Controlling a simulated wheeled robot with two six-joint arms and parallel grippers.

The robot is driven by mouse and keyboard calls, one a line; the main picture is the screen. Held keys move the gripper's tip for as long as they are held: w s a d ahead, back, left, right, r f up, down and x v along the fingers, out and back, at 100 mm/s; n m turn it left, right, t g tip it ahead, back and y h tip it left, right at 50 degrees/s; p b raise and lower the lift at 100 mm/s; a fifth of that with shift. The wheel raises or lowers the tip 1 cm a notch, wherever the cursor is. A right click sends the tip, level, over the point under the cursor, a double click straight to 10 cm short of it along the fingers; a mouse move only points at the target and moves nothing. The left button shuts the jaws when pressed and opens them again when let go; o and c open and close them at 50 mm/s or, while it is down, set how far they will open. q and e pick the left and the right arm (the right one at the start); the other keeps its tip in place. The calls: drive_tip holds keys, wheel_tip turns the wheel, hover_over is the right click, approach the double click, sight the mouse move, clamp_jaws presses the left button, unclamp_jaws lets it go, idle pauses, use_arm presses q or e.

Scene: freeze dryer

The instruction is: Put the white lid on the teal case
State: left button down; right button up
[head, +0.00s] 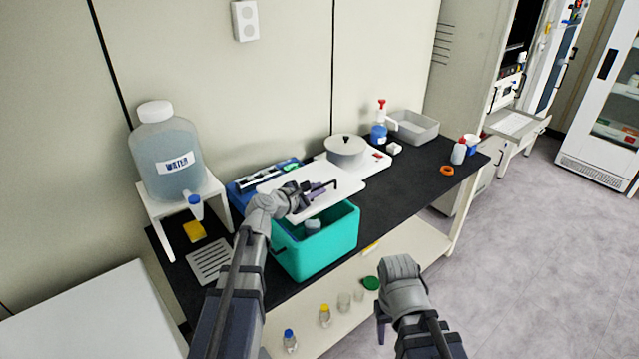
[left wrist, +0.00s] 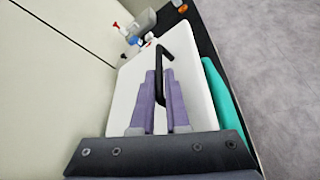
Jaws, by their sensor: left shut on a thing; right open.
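The white lid (head: 345,190) is a flat plate with a black handle (left wrist: 166,52). My left gripper (head: 318,187) is shut on that handle; the lid also fills the middle of the left wrist view (left wrist: 130,88). The lid is over the back part of the teal case (head: 322,250) and behind it, not lined up with its opening. The case stands open at the front of the black bench, with a grey item (head: 312,226) inside. Its teal side shows right of the lid in the left wrist view (left wrist: 220,105). My right gripper (head: 380,322) is open and empty, low in front of the bench.
A water jug (head: 168,150) on a white stand is at the left. A round grey pot (head: 345,150) on a white device, a blue rack (head: 245,190), bottles and a grey tray (head: 412,128) are behind. Small jars stand on the lower shelf (head: 400,262). The right bench top is mostly clear.

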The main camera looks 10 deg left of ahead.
use_arm(q)
drive_tip(key=shift+s, duration=0.15)
drive_tip(key=shift+f+b, duration=0.6)
drive_tip(key=shift+b, duration=0.05)
wheel_tip(320, 180, down, 6)
drive_tip(key=b, duration=0.6)
drive_tip(key=shift+a+f+b, duration=0.1)
drive_tip(key=shift+f+b, duration=0.65)
idle(1.5)
drive_tip(key=shift+c, duration=0.6)
unclamp_jaws()
drive_tip(key=shift+c, duration=0.2)
idle(0.5)
drive_tip(key=shift+o, duration=0.2)
